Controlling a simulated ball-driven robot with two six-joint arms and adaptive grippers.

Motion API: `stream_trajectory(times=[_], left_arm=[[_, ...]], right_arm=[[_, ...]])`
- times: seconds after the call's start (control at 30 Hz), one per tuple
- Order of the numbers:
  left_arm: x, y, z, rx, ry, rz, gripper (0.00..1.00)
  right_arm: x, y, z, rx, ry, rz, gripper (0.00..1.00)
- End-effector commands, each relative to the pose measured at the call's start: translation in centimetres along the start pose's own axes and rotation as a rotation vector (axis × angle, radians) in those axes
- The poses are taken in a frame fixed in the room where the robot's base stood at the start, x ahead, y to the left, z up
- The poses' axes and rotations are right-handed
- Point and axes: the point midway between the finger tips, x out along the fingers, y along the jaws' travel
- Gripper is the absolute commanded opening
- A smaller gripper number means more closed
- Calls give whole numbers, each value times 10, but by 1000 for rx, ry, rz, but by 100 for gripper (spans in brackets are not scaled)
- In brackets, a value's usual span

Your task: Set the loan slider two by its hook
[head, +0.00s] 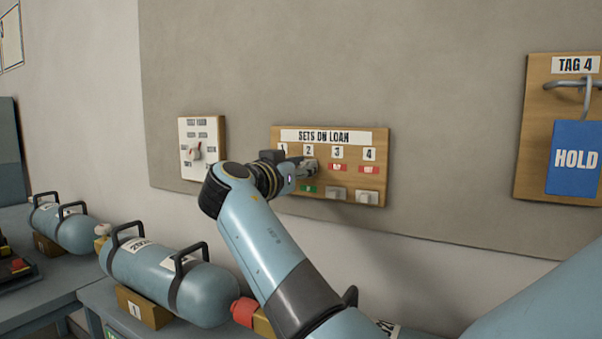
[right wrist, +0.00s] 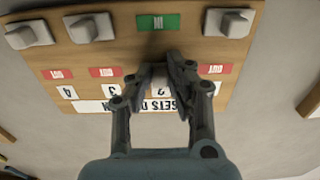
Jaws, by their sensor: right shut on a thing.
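The wooden loan board (head: 283,207), headed SETS ON LOAN, hangs on the grey wall panel with sliders numbered 1 to 4. My right gripper (head: 307,168) is at column 2, shut on the pale knob of slider two (right wrist: 159,77). That knob sits at the upper end, beside the number 2, with a green IN label (right wrist: 158,21) bare below it. The knobs of sliders three (head: 336,193) and four (head: 367,197) are at the lower end, with red OUT labels above. Slider one (right wrist: 229,22) is also low; my arm hides it in the head view. My left gripper is out of view.
A TAG 4 board (head: 527,135) at the right has a metal hook (head: 575,85) holding a blue HOLD tag (head: 574,158). A white dial board (head: 201,135) is left of the loan board. Blue cylinders (head: 160,280) lie on the bench below.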

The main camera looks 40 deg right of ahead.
Motion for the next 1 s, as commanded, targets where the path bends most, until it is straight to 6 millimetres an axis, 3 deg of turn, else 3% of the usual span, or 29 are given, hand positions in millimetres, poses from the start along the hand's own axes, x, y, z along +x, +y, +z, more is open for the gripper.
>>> stream_trajectory(times=[0.03,0.2,0.53,1.0], left_arm=[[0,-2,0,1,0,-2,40],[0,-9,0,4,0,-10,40],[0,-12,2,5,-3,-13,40],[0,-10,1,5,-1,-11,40]], right_arm=[[1,0,-7,8,10,-1,20],[1,0,-5,7,8,-1,38],[0,0,-11,7,7,0,38],[0,-1,-95,8,8,-1,38]])
